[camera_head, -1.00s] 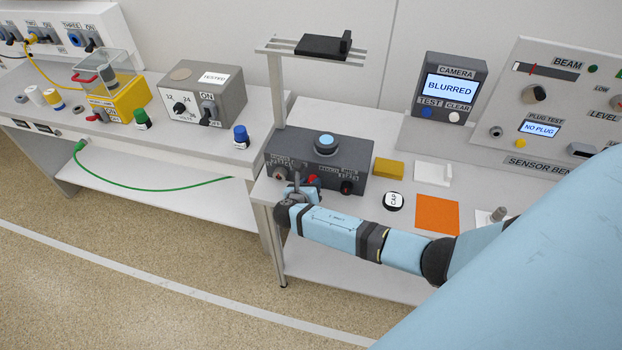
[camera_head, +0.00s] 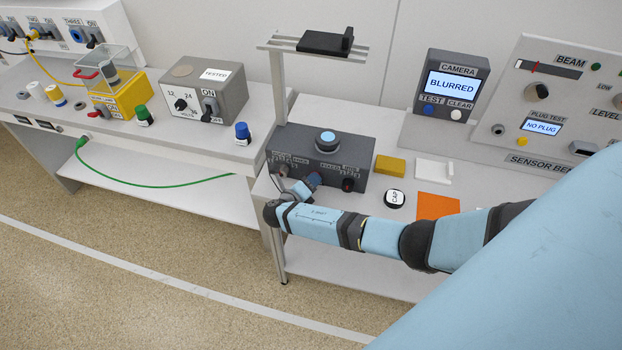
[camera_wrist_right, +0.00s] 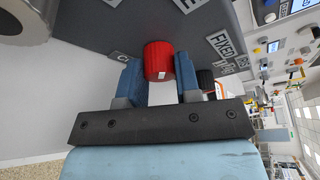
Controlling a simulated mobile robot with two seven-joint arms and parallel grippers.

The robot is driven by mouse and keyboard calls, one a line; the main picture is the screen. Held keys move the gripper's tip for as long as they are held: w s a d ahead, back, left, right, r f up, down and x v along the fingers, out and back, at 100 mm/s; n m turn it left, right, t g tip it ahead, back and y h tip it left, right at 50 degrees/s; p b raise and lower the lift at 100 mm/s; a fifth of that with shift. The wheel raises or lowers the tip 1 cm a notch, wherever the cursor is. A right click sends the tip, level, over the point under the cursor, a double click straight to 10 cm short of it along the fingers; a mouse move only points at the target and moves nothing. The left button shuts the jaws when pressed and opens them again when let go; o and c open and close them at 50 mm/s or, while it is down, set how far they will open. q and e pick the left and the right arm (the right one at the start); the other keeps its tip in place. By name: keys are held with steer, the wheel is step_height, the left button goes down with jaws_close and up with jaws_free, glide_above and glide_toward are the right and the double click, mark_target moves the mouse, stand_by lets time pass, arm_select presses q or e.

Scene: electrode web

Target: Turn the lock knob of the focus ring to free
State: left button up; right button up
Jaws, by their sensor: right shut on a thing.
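The red lock knob (camera_wrist_right: 158,58) sticks out from the dark grey box, with a small white mark on its end. My right gripper (camera_head: 310,182) is at the box's front face. In the wrist view, its blue fingers (camera_wrist_right: 157,82) are shut on the red knob, one on each side. A FIXED label (camera_wrist_right: 224,44) sits right of the knob, and another label (camera_wrist_right: 188,4) is cut off at the top. In the head view my gripper hides the red knob. The grey box (camera_head: 352,148) carries a round blue-topped part (camera_head: 326,137). My left gripper is out of view.
A dark knob (camera_head: 348,185) sits right of my gripper on the box. A yellow block (camera_head: 389,165), a white tray (camera_head: 434,171), a CAP disc (camera_head: 394,198) and an orange mat (camera_head: 437,206) lie to the right. The camera screen (camera_head: 452,84) reads BLURRED.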

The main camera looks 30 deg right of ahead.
stand_by(0.5)
steer(key=o, duration=0.9)
steer(key=b+v, duration=0.1)
steer(key=v, duration=1.2)
steer(key=shift+s+a, duration=0.15)
steer(key=shift+a, duration=0.25)
